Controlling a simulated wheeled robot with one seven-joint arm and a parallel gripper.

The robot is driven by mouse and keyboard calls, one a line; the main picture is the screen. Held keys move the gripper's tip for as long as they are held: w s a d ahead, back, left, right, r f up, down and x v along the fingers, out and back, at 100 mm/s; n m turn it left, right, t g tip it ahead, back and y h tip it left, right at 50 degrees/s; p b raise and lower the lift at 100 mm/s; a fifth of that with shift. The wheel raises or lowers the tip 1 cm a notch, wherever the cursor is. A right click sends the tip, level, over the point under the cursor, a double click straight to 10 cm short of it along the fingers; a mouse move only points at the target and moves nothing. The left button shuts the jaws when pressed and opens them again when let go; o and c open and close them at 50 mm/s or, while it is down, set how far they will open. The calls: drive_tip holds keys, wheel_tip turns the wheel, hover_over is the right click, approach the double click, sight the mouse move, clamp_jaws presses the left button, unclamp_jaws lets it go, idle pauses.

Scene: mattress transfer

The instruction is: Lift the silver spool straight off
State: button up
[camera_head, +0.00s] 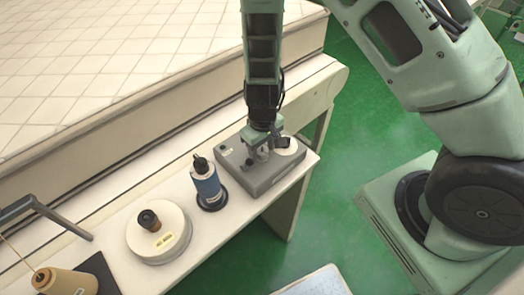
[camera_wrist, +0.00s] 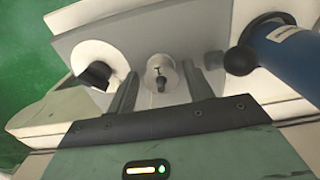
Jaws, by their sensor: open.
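The silver spool (camera_wrist: 158,68) is a small pale cylinder with a dark pin at its centre, on the grey box (camera_head: 268,188) at the table's far right end. In the head view my gripper (camera_head: 265,143) is over the box, pointing down, and largely hides the spool. In the wrist view my gripper (camera_wrist: 161,76) is open, with one finger on each side of the spool. A gap shows between the spool and each finger. I cannot tell how far down the fingers reach along it.
A white disc with a black knob (camera_wrist: 102,66) is beside the spool on the box. A blue cylinder with a black ball top (camera_head: 207,186) stands close by. A round white base (camera_head: 172,238) and a thread cone (camera_head: 62,282) are farther left. A tiled mattress (camera_head: 110,50) lies behind.

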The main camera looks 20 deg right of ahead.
drive_tip(key=shift+f, duration=0.1)
drive_tip(key=c, duration=0.9)
drive_tip(key=shift+r+b, duration=0.45)
drive_tip(key=shift+r, duration=4.55)
